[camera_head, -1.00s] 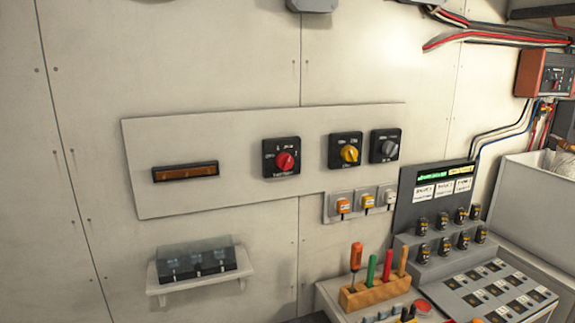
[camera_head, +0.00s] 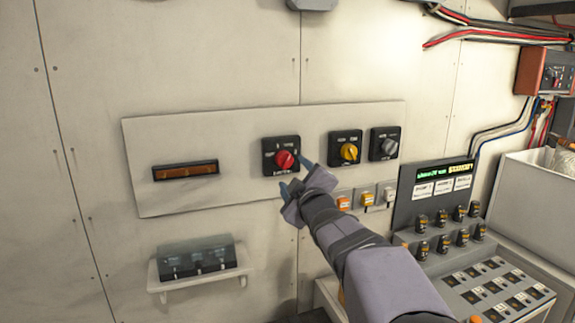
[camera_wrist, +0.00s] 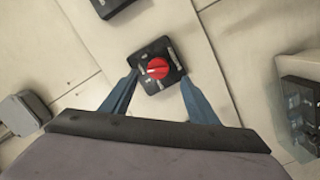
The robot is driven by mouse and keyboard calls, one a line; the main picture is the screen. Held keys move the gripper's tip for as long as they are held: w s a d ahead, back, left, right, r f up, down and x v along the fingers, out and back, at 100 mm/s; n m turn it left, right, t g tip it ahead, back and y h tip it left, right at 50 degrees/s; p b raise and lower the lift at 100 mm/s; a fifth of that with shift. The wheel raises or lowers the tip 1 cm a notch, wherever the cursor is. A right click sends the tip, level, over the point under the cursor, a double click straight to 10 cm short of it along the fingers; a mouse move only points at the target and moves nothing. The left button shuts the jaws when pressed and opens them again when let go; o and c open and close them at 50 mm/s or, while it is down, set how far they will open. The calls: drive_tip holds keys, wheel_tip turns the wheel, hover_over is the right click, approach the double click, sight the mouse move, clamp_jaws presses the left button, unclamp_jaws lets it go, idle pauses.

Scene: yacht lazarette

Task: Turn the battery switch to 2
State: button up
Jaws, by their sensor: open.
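The battery switch with its red knob (camera_head: 284,160) sits on a black square plate on the white wall panel. In the wrist view the red knob (camera_wrist: 158,68) lies ahead, between and beyond the fingertips. The small markings around the knob are too blurred to read, so its setting cannot be told. My gripper (camera_head: 295,176) is open and empty, in front of the switch at its lower right. In the wrist view its two blue fingers (camera_wrist: 159,80) spread to either side of the black plate. I cannot tell whether they touch it.
A yellow-knob switch (camera_head: 349,152) and a grey-knob switch (camera_head: 388,146) sit close to the right. Small orange-marked switches (camera_head: 367,199) are below them. An amber display (camera_head: 185,171) is to the left. A small shelf (camera_head: 202,279) carries a clear-covered block. A control console (camera_head: 485,285) stands lower right.

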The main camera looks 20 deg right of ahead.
sight(287, 163)
drive_tip(key=shift+a+r+n, duration=0.15)
drive_tip(key=shift+r+n, duration=0.15)
drive_tip(key=shift+n, duration=0.2)
drive_tip(key=shift+w, duration=0.15)
drive_tip(key=w+p, duration=0.1)
drive_tip(key=w, duration=0.1)
drive_tip(key=w+p, duration=0.2)
drive_tip(key=w, duration=0.1)
drive_tip(key=shift+w+d, duration=0.3)
drive_tip(key=shift+d, duration=0.1)
drive_tip(key=shift+w+d+p, duration=0.1)
drive_tip(key=shift+w+p, duration=0.25)
drive_tip(key=shift+w, duration=0.4)
drive_tip(key=shift+c, duration=0.6)
drive_tip(key=c, duration=0.9)
